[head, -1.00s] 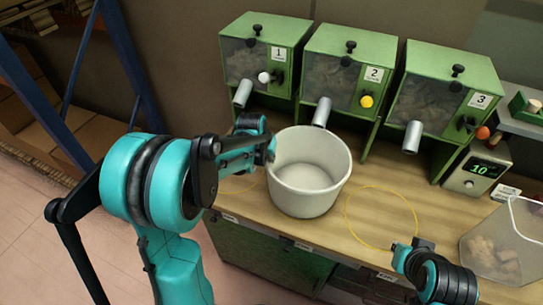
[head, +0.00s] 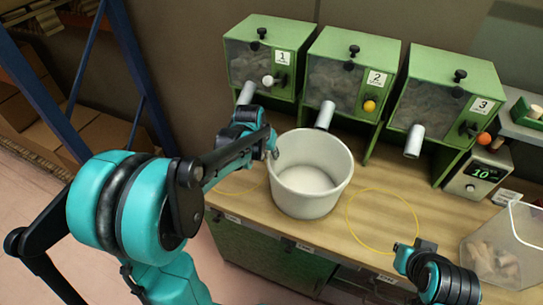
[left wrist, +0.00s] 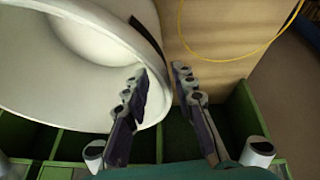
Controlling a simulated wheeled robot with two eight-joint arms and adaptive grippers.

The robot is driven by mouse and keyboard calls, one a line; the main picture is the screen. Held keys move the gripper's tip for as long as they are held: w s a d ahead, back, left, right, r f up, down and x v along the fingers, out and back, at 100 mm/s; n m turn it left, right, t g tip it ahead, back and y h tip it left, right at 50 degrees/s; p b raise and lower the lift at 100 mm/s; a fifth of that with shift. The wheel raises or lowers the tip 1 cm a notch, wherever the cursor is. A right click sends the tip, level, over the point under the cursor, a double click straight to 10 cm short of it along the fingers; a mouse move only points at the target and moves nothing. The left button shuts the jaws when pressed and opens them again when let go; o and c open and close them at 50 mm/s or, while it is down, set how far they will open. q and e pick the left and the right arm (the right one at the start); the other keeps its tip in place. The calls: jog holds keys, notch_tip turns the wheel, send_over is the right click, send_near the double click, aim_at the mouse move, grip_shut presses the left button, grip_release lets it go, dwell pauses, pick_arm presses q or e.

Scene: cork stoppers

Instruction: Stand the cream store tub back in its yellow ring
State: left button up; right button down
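The cream tub (head: 322,190) stands upright and empty on the wooden counter, between two thin yellow rings. The right ring (head: 349,229) is bare. The left ring (head: 238,193) is partly hidden behind my arm. My left gripper (head: 271,150) is at the tub's left rim. In the left wrist view its fingers (left wrist: 160,72) are apart, one overlapping the tub (left wrist: 60,85) and the other outside its edge. Whether they touch the rim is unclear. My right gripper (head: 414,252) is beside the right ring's front edge; its fingers are too small to read.
Three green dispensers with grey spouts (head: 325,115) stand along the back. A display box (head: 476,174) reading 10 and a clear bin (head: 500,248) of corks are at the right. The counter inside the right ring is clear.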

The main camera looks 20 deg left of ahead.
pick_arm(q)
jog(key=s+d+r+t+p, duration=0.1)
jog(key=s+d+r, duration=0.3)
jog(key=s+r, duration=0.65)
jog(key=s+d+f+m+t, duration=0.1)
jog(key=s+d+f, duration=0.1)
jog(key=s, duration=0.8)
jog(key=shift+s+d+f+t, duration=0.2)
jog(key=shift+f+t, duration=0.1)
jog(key=shift+f, duration=0.45)
